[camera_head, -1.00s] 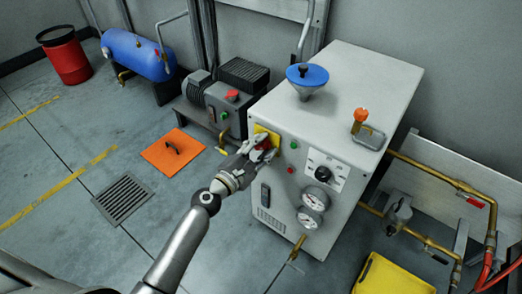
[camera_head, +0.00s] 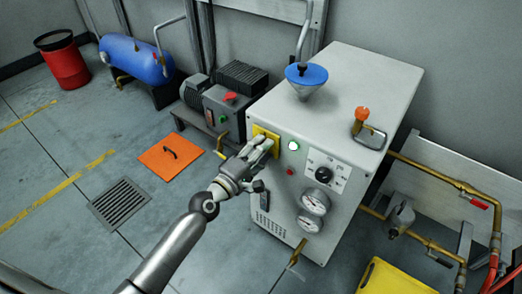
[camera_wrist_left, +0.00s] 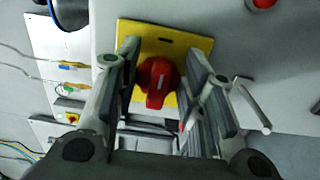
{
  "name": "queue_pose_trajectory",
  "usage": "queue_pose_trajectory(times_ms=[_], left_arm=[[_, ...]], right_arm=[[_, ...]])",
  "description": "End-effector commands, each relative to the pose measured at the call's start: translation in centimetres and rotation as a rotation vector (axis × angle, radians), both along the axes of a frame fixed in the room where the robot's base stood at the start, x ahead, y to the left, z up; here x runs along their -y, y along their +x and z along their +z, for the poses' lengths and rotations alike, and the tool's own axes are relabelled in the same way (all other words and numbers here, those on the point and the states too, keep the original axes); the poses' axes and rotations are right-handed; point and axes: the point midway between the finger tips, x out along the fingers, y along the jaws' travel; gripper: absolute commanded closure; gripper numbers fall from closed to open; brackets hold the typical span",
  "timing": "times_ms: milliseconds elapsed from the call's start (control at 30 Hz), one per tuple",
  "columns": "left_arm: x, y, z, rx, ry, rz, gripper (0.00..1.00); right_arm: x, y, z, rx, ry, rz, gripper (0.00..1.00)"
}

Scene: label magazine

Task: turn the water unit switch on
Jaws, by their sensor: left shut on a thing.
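The water unit is a white cabinet (camera_head: 345,95) with a yellow switch plate (camera_head: 259,130) on its front. In the left wrist view, a red rotary switch (camera_wrist_left: 158,78) sits on the yellow plate (camera_wrist_left: 195,45), its handle pointing down in the picture, between my left fingers (camera_wrist_left: 162,65). My left gripper (camera_head: 262,144) is at the plate and shut on the switch, which it hides in the head view. A lamp (camera_head: 293,146) beside the plate glows bright whitish green. My right gripper is not in view.
A red lamp (camera_head: 291,172), a black dial (camera_head: 323,175) and two gauges (camera_head: 314,202) are on the same front. A pump unit (camera_head: 226,113) stands left of the cabinet. Brass pipes (camera_head: 425,168) run at right. Floor at front left is mostly clear.

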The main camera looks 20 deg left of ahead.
Motion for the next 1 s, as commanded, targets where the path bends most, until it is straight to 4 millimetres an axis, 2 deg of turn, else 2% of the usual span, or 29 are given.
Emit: queue_pose_trajectory(times_ms=[533,567,667,1000], left_arm=[[0.06,-0.05,-0.17,0.005,0.023,-0.002,0.87],[0.06,-0.05,-0.18,0.005,0.023,-0.002,0.59],[0.05,-0.05,-0.16,0.005,0.022,-0.001,0.47],[-0.03,-0.14,-0.09,0.006,0.02,0.0,0.47]], right_arm=[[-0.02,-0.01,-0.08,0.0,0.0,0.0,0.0],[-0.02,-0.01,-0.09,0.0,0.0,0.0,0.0],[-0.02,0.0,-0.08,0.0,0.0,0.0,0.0],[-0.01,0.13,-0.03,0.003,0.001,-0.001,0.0]])
